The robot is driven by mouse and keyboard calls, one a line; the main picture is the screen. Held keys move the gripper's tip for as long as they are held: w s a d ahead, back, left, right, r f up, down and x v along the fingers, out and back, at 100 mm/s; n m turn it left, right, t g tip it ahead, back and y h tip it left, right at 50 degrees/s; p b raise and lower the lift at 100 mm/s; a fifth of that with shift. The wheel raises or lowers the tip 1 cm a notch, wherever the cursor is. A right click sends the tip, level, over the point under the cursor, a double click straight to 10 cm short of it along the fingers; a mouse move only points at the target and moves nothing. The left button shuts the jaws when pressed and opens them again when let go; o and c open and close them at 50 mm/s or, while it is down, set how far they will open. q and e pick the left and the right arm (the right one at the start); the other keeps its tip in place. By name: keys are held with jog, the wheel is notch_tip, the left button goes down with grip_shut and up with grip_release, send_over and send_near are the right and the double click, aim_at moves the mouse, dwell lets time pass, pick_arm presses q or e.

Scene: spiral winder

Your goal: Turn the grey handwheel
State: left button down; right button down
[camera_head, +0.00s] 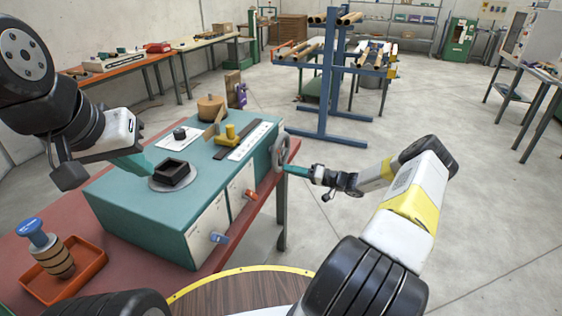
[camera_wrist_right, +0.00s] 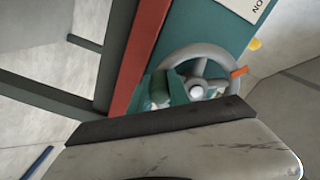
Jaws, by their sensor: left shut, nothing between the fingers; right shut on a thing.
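The grey handwheel (camera_head: 281,151) is mounted on the right side of a teal machine box (camera_head: 140,210). It also shows in the right wrist view (camera_wrist_right: 215,58), with a hub, spokes and an orange marker on its rim. My right gripper (camera_head: 288,169) reaches it from the right and is shut on the wheel's lower rim in the head view. In the right wrist view the teal fingers (camera_wrist_right: 165,88) cover part of the rim.
The box stands on a red bench (camera_head: 40,270). Red and blue levers (camera_head: 219,238) stick out of the box front.

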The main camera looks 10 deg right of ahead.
jog(key=shift+w+d+f, duration=0.1)
dwell(0.5)
jog(key=c, duration=1.2)
grip_release()
jog(key=shift+c, duration=0.2)
jog(key=v, duration=0.7)
jog(key=shift+s+d, duration=0.25)
jog(key=shift+d, duration=0.05)
